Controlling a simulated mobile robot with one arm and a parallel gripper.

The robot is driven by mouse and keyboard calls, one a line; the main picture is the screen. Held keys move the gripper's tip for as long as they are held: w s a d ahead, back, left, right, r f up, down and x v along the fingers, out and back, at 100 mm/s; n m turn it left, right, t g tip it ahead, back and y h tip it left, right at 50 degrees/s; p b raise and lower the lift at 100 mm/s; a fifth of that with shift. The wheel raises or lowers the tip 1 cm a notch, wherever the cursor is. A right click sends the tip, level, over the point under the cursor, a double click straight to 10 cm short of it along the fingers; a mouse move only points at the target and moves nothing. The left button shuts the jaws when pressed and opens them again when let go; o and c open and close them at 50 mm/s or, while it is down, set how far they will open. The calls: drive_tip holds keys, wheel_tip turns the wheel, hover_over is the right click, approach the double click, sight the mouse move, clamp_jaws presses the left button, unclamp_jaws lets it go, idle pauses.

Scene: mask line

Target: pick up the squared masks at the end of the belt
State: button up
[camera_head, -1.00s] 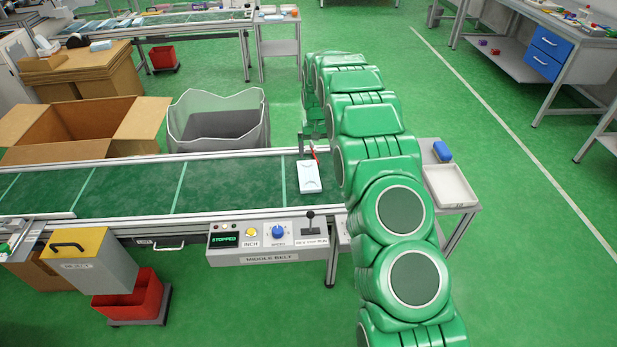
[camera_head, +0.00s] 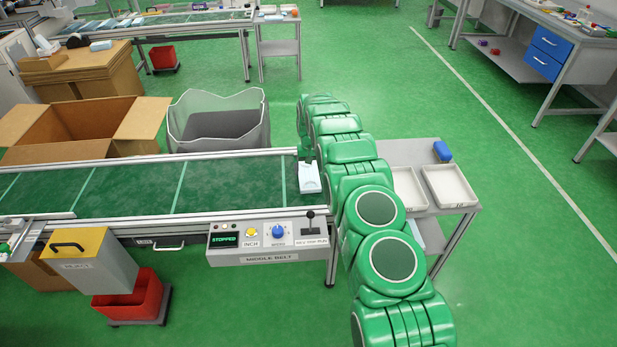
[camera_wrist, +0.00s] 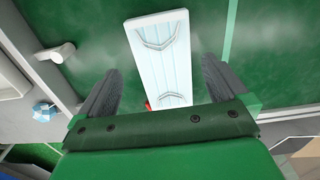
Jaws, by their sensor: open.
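A flat stack of pale blue-white masks (camera_head: 309,178) lies at the right end of the green belt (camera_head: 230,187). In the wrist view the masks (camera_wrist: 160,48) show pleats and ear loops, slightly tilted. My gripper (camera_wrist: 160,88) is open, one dark finger on each side of the near part of the masks. Whether the fingers are at the height of the masks I cannot tell. A small red thing peeks out at the near edge of the masks in the wrist view. In the head view my arm hides the fingertips.
The control box (camera_head: 266,242) reads STOPPED and has a black lever (camera_head: 310,219). White trays (camera_head: 450,186) and a blue object (camera_head: 442,151) stand on the side table. A lined bin (camera_head: 218,122) and an open carton (camera_head: 85,122) stand behind the belt.

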sight(310, 181)
drive_tip(key=shift+w+a+f, duration=0.1)
drive_tip(key=shift+a+f, duration=0.05)
drive_tip(key=shift+f, duration=2.95)
drive_tip(key=c, duration=0.8)
